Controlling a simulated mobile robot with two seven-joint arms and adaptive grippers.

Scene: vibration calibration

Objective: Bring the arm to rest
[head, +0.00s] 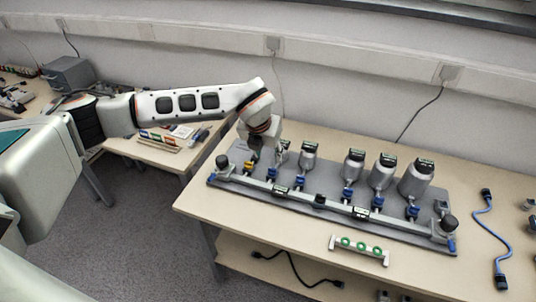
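My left arm (180,104) reaches in from the left, nearly level, and bends down at the wrist. My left gripper (254,150) points down over the left end of a grey vibration calibration rig (228,178) on the table. It is small and dark here, and I cannot tell whether its fingers are open or holding something. It overlaps the leftmost part of the rig, and contact cannot be made out. My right gripper is not in view.
The rig carries several grey cylinders, including a large one (415,180) at the right. A white holder with green rings (358,250) lies in front. A blue cable (486,225) lies at the right of the wooden table (290,228). A side table (150,153) stands at left.

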